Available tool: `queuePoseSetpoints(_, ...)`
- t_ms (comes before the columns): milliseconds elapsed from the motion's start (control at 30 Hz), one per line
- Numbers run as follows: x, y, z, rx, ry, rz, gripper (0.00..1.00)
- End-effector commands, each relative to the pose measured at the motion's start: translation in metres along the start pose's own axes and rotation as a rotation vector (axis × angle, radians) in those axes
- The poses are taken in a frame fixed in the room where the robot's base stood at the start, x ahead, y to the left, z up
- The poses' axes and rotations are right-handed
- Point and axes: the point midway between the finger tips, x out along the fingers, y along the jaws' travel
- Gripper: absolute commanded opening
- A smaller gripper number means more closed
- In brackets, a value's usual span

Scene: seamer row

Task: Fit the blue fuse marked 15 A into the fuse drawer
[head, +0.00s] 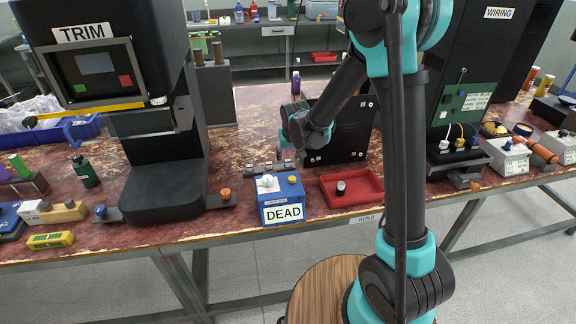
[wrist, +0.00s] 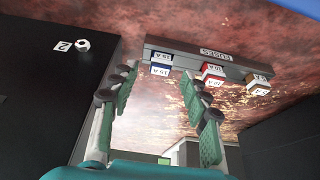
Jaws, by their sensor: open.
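The blue fuse marked 15 A (wrist: 160,70) sits at the left end of a grey rack labelled FUSES (wrist: 185,50) in the wrist view. A red fuse marked 10 A (wrist: 213,81) and a brown fuse (wrist: 257,90) sit further right on the rack. My gripper (wrist: 163,90) is open and empty, its fingers apart on either side of the view, with the blue fuse beyond the gap and not touched. In the head view my gripper (head: 286,147) hangs low over the bench behind the DEAD box. I cannot make out the fuse drawer.
The blue DEAD box (head: 283,200) and a red tray (head: 372,187) stand in front of my gripper. A black panel (head: 345,140) stands just right of it. The TRIM machine (head: 160,190) is to the left. The wrist view shows a dark panel with a knob (wrist: 83,46) marked 2.

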Motion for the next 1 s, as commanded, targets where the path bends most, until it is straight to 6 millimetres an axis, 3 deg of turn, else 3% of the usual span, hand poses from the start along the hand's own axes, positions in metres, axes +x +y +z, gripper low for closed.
queuePoseSetpoints(200, 0.018, 0.0, 0.0, 0.0, 0.0, 0.0, 0.47)
queuePoseSetpoints(467, 0.02, 0.0, 0.0, 0.0, 0.0, 0.0, 0.47)
queuePoseSetpoints(800, 0.02, 0.0, 0.0, 0.0, 0.0, 0.0, 0.07)
queuePoseSetpoints(1000, 0.02, 0.0, 0.0, 0.0, 0.0, 0.0, 0.06)
